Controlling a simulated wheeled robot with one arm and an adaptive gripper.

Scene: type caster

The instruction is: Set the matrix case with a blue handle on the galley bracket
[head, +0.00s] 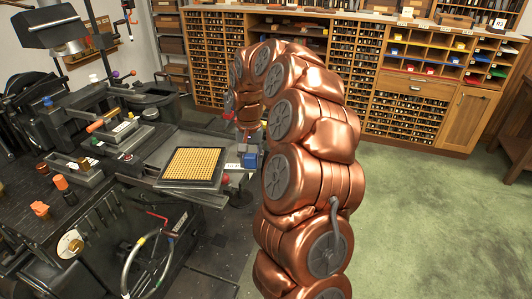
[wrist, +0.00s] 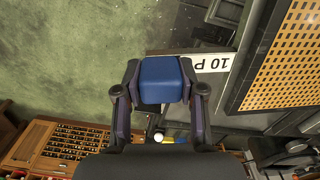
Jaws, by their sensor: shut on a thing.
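The matrix case (head: 165,183) is a dark-framed flat plate with a yellow-gold grid. It lies roughly level at the front of the casting machine, left of my arm, and fills the upper right of the wrist view (wrist: 240,75). Its blue handle (head: 250,160) is at its right side, by a white tag (head: 235,166); the tag reads "10 P" in the wrist view. My gripper (wrist: 162,92) is shut on the blue handle (wrist: 160,72), one finger on each side. I cannot clearly pick out the galley bracket, nor tell whether the case touches anything below.
The casting machine (head: 110,135), with levers and knobs, stands left of and behind the case. Wooden type cabinets (head: 420,120) line the back wall. The green floor (head: 430,220) on the right is clear.

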